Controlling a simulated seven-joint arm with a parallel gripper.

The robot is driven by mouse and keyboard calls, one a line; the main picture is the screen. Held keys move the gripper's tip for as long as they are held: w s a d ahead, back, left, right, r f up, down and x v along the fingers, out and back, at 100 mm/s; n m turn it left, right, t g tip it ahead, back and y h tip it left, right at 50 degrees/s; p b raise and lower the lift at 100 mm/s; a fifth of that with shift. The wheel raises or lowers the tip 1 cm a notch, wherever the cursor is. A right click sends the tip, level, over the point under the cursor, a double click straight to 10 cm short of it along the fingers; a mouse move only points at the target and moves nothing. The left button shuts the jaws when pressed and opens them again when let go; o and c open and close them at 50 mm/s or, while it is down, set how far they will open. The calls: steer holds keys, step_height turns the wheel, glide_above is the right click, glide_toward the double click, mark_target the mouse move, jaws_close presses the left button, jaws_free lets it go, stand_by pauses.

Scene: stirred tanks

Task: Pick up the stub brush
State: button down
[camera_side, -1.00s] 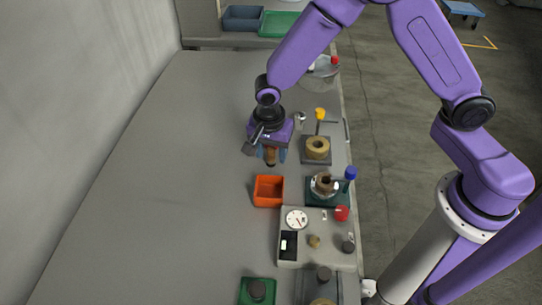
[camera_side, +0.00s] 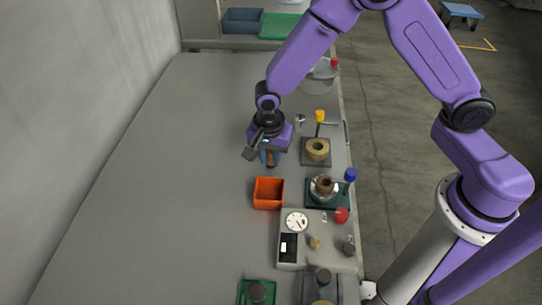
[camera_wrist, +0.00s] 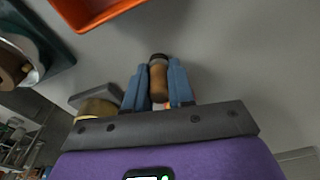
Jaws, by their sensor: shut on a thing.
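The stub brush is a short brown cylinder with a dark end; in the wrist view the brush (camera_wrist: 158,80) stands between the two blue fingers of my gripper (camera_wrist: 158,88). The fingers are shut on its sides. In the side view my gripper (camera_side: 269,158) is low over the grey bench, just above the orange bin in the picture, and the brush (camera_side: 270,160) shows only as a small brown patch between the fingers. I cannot tell whether its lower end touches the bench.
The open orange bin (camera_side: 268,205) stands close by. To the right are a tan ring on a dark plate (camera_side: 317,150), a teal-based fixture (camera_side: 325,193) with a blue knob, and a dial box (camera_side: 296,222). The bench's left side (camera_side: 150,200) is clear.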

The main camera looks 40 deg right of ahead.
step_height(320, 180, up, 3)
steer(key=shift+f, duration=0.1)
steer(key=s+d+r, duration=0.5)
steer(key=s+r, duration=0.5)
steer(key=s, duration=0.3)
steer(key=w+f, duration=0.4)
steer(key=w, duration=1.4)
steer(key=shift+w+a+f, duration=0.1)
steer(key=shift+f, duration=1.4)
steer(key=shift+w+a+f, duration=0.1)
steer(key=shift+f, duration=1.4)
steer(key=shift+s+f, duration=0.1)
steer(key=shift+f, duration=0.5)
step_height(320, 180, up, 7)
